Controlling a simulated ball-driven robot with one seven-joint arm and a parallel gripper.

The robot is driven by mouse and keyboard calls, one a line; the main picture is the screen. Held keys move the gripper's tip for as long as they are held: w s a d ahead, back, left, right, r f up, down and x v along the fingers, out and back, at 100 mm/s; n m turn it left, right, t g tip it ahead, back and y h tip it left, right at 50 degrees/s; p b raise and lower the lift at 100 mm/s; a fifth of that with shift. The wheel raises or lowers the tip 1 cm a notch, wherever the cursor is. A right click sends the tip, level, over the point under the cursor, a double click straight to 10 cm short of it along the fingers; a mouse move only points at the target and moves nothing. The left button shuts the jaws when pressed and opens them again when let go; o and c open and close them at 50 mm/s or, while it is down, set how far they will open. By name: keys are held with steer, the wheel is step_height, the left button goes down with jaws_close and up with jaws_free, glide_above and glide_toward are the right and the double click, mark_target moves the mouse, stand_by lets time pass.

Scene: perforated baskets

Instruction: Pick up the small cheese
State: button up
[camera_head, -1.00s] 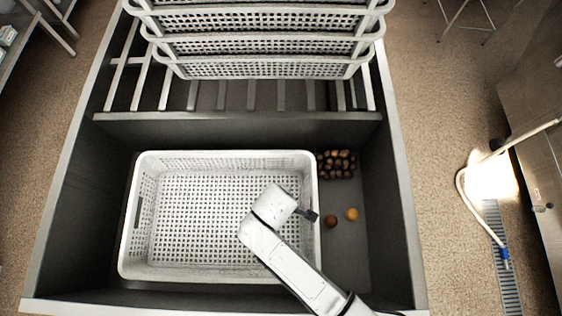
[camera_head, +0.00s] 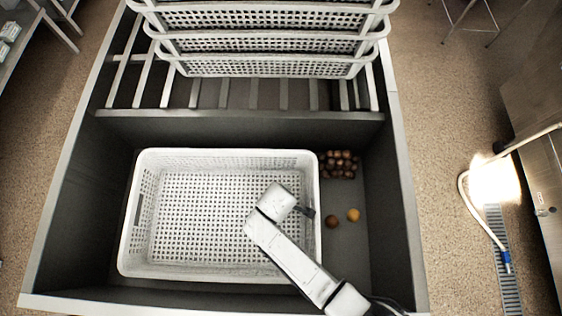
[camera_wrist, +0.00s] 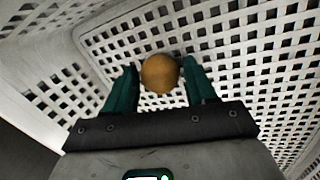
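A small round yellow-brown cheese (camera_wrist: 160,74) shows in the wrist view against the white perforated basket (camera_head: 308,215). My gripper (camera_wrist: 161,66) has its two green fingers on either side of it. Narrow gaps seem to show between the fingers and the cheese, so the gripper looks open around it. Whether it rests on the basket floor is unclear. In the head view my arm reaches over the right part of the basket and hides this cheese.
Right of the basket, a brown ball (camera_head: 331,221) and an orange ball (camera_head: 353,214) lie on the dark bin floor. A cluster of brown balls (camera_head: 338,164) lies behind them. Stacked white baskets (camera_head: 265,45) stand at the back. Dark bin walls (camera_head: 240,128) surround the basket.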

steer(key=c, duration=0.7)
steer(key=shift+c, duration=0.2)
